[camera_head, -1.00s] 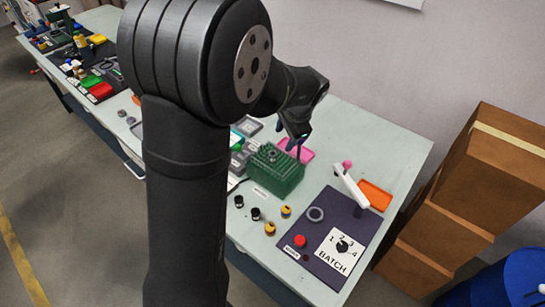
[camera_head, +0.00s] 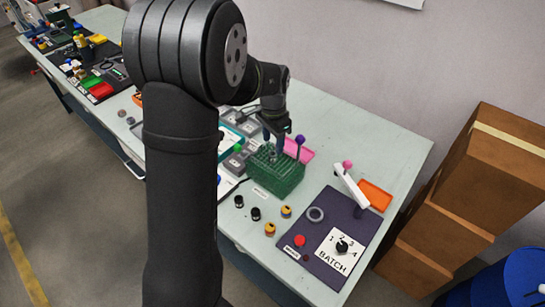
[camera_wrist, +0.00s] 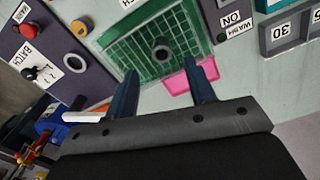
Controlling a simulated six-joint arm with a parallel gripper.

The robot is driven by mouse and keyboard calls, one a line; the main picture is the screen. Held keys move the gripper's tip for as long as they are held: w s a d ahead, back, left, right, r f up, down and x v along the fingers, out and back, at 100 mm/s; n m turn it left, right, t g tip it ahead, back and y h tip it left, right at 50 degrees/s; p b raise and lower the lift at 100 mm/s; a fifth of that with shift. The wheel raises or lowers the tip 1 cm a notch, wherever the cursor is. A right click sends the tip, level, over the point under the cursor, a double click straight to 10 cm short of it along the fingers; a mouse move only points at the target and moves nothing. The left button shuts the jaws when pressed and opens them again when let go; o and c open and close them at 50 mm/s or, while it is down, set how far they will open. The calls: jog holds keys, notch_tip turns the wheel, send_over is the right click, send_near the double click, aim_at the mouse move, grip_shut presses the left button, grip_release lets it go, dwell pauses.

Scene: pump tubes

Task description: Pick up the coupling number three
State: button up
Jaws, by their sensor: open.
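No part in view bears a readable number three, so I cannot tell which one is the named coupling. A grey, round, hollow piece (camera_wrist: 161,50) stands in the green rack (camera_wrist: 178,30); it shows small in the head view (camera_head: 272,154) on the rack's top (camera_head: 277,176). My gripper (camera_head: 274,138) is above the rack, with its fingers pointing down near that piece. In the wrist view my gripper (camera_wrist: 171,69) is open and empty, its two dark fingers apart, with the grey piece beyond the gap. A purple-topped upright piece (camera_head: 299,141) stands at the rack's back right.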

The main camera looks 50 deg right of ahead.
aim_at(273, 153)
jog(key=shift+w+f, duration=0.1)
jog(key=shift+f, duration=3.1)
jog(key=shift+c, duration=0.2)
grip_shut()
